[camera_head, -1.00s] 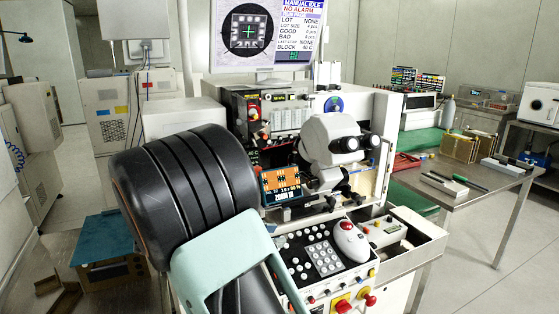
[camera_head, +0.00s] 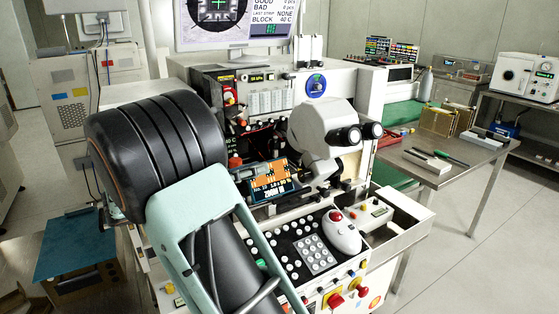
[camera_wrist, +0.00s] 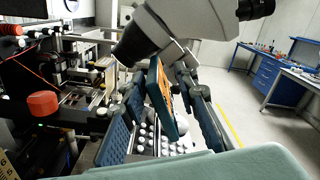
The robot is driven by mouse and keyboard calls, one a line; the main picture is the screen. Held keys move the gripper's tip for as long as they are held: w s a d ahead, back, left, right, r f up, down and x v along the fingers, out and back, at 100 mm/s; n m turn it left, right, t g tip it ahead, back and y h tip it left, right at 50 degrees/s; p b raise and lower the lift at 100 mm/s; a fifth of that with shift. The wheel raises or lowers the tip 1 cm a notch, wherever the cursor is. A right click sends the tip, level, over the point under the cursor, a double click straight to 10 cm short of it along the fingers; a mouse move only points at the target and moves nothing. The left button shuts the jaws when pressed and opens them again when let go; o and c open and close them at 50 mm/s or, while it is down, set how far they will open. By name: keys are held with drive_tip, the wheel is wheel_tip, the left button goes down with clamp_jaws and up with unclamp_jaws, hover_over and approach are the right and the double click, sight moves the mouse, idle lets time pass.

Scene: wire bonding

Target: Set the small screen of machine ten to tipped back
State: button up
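The small screen (camera_head: 271,179) of the machine has an orange picture above a dark band. In the head view it stands in front of the machine, left of the microscope. In the wrist view the small screen (camera_wrist: 163,98) shows nearly edge-on and leaning, its orange side facing right. My gripper (camera_wrist: 162,108) is open, with one blue-padded finger on each side of the screen. The right finger is close to the screen; I cannot tell whether it touches.
The white microscope head (camera_head: 322,130) is close to the right of the screen and above my gripper in the wrist view. A red knob (camera_wrist: 42,104) is to the left. The keypad panel (camera_head: 316,254) and white mouse-like control (camera_head: 342,236) lie below. A side table (camera_head: 430,160) stands right.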

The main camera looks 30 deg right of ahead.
sight(281, 161)
drive_tip(key=d, duration=0.7)
drive_tip(key=shift+w+d, duration=0.15)
drive_tip(key=shift+d, duration=0.25)
drive_tip(key=shift+c, duration=0.5)
clamp_jaws()
